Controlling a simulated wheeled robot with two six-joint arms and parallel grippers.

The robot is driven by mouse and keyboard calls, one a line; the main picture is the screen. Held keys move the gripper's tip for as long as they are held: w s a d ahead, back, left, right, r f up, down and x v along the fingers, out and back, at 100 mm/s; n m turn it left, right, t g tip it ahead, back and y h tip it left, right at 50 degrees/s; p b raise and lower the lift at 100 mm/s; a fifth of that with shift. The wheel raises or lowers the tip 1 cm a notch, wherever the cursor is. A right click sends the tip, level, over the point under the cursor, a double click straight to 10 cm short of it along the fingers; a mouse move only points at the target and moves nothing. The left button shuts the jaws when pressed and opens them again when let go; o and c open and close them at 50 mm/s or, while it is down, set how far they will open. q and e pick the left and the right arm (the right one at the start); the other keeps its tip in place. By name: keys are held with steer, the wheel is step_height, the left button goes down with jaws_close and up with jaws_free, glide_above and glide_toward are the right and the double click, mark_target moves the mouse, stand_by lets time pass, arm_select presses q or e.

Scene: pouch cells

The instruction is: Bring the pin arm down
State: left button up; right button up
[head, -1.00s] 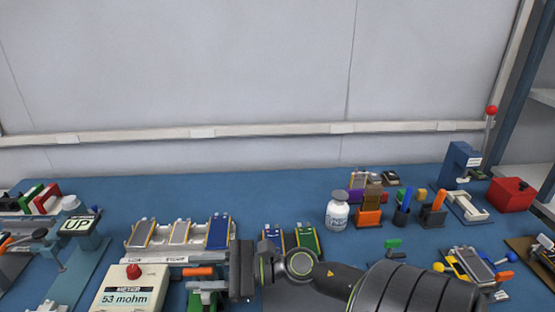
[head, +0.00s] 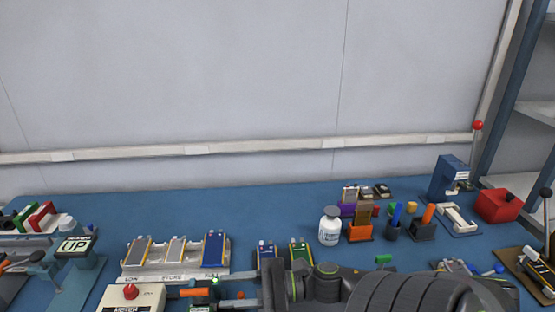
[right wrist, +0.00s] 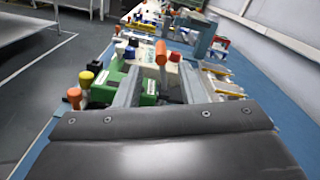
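The meter (head: 138,297) is a pale box with a red button, cut off by the bottom edge of the head view. Beside it an orange handle (head: 195,292) lies roughly level over a green part; this looks like the pin arm, but its height is unclear. My right gripper (head: 228,298) comes in from the right, just right of the handle. In the right wrist view its two grey fingers (right wrist: 160,90) stand apart with nothing clearly held. An orange end (right wrist: 160,53) and green body (right wrist: 147,85) show beyond and between them. My left gripper is not seen.
A white rack (head: 170,273) with pouch cells stands behind the meter. A stand with an UP sign (head: 74,246) is at left. A white bottle (head: 330,228) and several small holders are at right. The blue table (head: 270,205) is clear towards the back.

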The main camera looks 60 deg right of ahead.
steer(key=p+v, duration=0.7)
steer(key=v, duration=0.1)
steer(key=shift+s+d, duration=0.25)
stand_by(0.5)
